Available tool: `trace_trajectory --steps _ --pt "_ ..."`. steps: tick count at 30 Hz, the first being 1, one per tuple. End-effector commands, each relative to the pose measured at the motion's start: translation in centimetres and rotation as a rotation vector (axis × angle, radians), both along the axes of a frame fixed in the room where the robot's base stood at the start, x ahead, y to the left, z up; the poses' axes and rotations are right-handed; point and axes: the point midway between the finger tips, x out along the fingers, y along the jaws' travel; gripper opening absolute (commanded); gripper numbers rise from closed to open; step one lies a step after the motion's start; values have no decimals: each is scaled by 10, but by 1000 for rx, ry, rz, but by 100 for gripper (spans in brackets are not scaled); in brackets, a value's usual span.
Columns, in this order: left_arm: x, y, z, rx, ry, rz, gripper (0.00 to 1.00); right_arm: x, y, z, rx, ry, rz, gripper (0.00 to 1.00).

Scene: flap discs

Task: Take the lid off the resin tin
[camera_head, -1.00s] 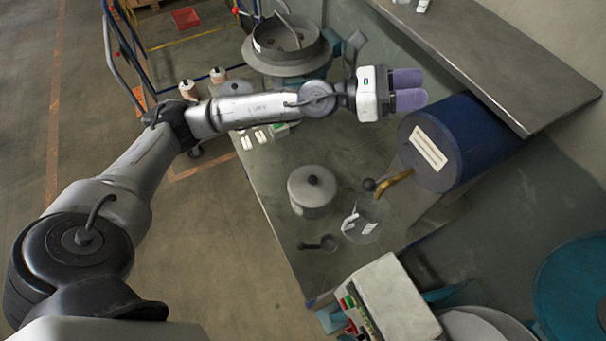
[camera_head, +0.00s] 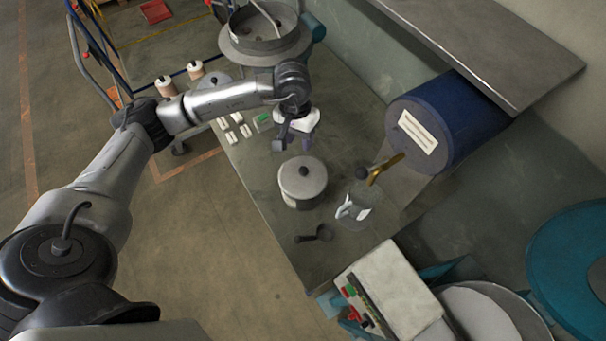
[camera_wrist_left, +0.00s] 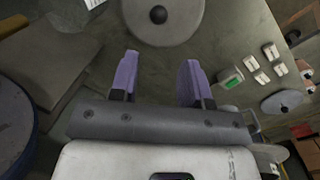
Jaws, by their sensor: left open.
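The resin tin (camera_head: 302,189) is a grey-white round pot standing on the bench. Its lid (camera_head: 303,176) with a dark round knob (camera_head: 304,171) is on it. The lid also shows at the top of the left wrist view (camera_wrist_left: 165,22), with the knob (camera_wrist_left: 158,14) a little beyond the gap between my fingers. My left gripper (camera_head: 293,143) is open and empty, behind the tin in the head view and apart from it. Its two purple fingers (camera_wrist_left: 157,78) show spread in the left wrist view. My right gripper is not in view.
A clear jug (camera_head: 354,212) stands right of the tin, below the brass tap of a blue drum (camera_head: 440,125). A dark spoon-like tool (camera_head: 316,235) lies in front. Small white blocks (camera_head: 238,124) lie behind left. A control box (camera_head: 385,290) is at the front right.

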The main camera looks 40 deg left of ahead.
Motion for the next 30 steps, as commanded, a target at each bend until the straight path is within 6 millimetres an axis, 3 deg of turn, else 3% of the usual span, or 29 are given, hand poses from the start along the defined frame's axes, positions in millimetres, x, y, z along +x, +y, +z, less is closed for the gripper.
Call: trace_trajectory --steps 5,15,26,30 --pt "-1 -3 -14 -7 -4 -49 43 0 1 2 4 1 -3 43" --pt "-5 -12 -68 -9 -7 -47 43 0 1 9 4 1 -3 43" --pt "-6 -15 -90 -10 -7 -47 43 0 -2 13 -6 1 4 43" --pt "-6 -19 -107 -10 -6 -46 43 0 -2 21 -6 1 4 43"
